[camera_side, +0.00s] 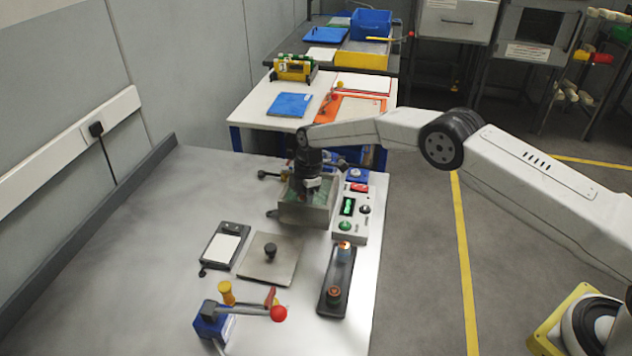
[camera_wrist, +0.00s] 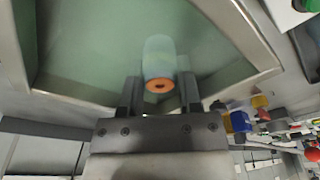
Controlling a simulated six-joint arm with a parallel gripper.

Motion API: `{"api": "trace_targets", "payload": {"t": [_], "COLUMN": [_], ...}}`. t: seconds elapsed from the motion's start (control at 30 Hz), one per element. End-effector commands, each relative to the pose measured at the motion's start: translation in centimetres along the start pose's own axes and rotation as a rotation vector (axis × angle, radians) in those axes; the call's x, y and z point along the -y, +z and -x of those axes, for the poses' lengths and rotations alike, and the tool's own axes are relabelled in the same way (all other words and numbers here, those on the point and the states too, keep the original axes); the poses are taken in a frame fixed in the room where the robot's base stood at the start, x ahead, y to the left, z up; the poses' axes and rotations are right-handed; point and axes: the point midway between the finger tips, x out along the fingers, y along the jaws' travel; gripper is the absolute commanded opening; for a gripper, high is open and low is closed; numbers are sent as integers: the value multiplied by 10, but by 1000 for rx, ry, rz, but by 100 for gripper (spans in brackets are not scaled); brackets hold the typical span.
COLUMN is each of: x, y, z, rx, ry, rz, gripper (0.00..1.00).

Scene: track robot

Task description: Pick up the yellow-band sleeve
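My gripper (camera_side: 312,196) points down into an open metal tank (camera_side: 300,216) with a green inside. In the wrist view, my gripper (camera_wrist: 160,88) has one finger on each side of a pale blue sleeve (camera_wrist: 158,55) with an orange end and a dark hole. I cannot tell whether the fingers touch it. No yellow band is clear on it. A black tray (camera_side: 324,308) holds a pale blue and orange sleeve (camera_side: 344,252) at its far end and a dark sleeve with orange (camera_side: 334,296) at its near end.
A control box (camera_side: 349,226) with a green display stands right of the tank. A plate with a black knob (camera_side: 270,252), a scale (camera_side: 224,244) and a blue clamp with a red-ball lever (camera_side: 278,313) are nearer. The table's left side is clear.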

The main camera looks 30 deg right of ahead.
Motion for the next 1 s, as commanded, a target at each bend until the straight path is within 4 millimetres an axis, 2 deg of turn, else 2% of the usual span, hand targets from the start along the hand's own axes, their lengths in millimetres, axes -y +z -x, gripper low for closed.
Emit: {"api": "trace_targets", "payload": {"t": [0.47, 0.77, 1.0], "x": [0, -1, 10], "y": [-1, -5, -5], "z": [4, 30, 46], "rx": [0, -2, -2], "ry": [1, 2, 0], "rz": [0, 2, 1], "gripper": [0, 0, 0]}}
